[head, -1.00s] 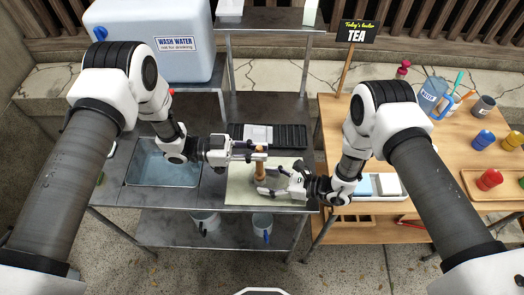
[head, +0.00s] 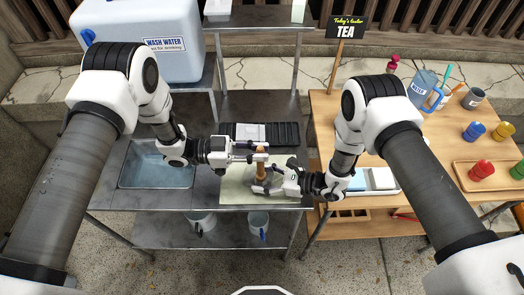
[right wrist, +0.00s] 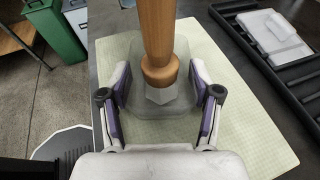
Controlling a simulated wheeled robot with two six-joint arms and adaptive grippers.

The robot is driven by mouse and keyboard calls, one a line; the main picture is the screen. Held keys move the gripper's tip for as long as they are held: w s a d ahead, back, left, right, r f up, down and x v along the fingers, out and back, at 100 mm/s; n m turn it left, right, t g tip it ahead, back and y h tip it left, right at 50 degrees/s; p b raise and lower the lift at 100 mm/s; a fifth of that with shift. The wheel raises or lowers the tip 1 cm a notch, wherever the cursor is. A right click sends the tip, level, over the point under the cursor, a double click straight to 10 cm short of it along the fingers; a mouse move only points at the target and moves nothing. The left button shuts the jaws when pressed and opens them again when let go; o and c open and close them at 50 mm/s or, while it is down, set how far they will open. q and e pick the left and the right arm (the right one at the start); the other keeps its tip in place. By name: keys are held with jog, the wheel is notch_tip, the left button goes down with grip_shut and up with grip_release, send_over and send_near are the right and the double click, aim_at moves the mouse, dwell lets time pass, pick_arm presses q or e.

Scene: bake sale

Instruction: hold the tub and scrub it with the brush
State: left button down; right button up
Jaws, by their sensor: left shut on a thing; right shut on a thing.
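A brush with a wooden handle (head: 260,170) stands upright over the pale mat (head: 233,187) on the metal table. My left gripper (head: 261,152) is shut on the upper part of the handle. In the right wrist view the brush handle (right wrist: 157,35) rises from a translucent tub (right wrist: 150,105). The handle's wider wooden lower end is at the tub, and the tub hides where the bristles touch. My right gripper (head: 260,180) is low over the mat and shut on the tub. Its purple-padded fingers (right wrist: 158,98) are on either side of the tub.
A water-filled sink (head: 157,168) lies left of the mat. A black rack (head: 285,134) is behind it. The wooden tea table (head: 440,140) with bottles, cups and a tray stands to the right. A wash water container (head: 140,45) is at the back left.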

pick_arm(q)
jog(key=shift+a+r, duration=0.15)
jog(key=shift+r, duration=2.15)
jog(key=shift+a+r, duration=0.1)
jog(key=shift+r, duration=2.15)
jog(key=shift+w+a, duration=0.1)
jog(key=shift+f, duration=0.1)
notch_tip(320, 180, down, 8)
jog(key=shift+f, duration=0.45)
